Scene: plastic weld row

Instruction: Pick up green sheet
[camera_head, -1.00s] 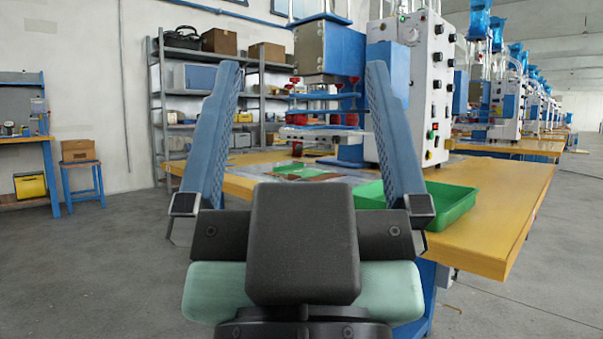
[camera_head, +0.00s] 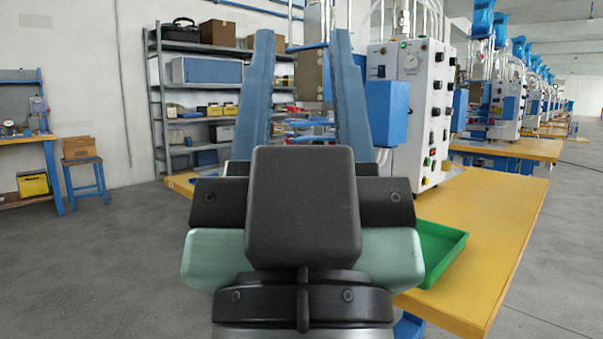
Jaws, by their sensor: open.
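My gripper (camera_head: 301,42) is open, with its two blue fingers pointing up and away over the yellow table (camera_head: 495,215). There is a clear gap between the fingers and nothing shows held in it. The green sheet does not show now; my gripper and its dark body cover that part of the tabletop. The welding machine, with its white control box (camera_head: 418,110), stands just beyond and right of the fingers.
A green tray (camera_head: 447,262) sits on the table right of my gripper, partly covered by it. The right side of the tabletop is bare. Grey shelves (camera_head: 155,100) and a blue stool (camera_head: 83,180) stand at the left, with open floor in front.

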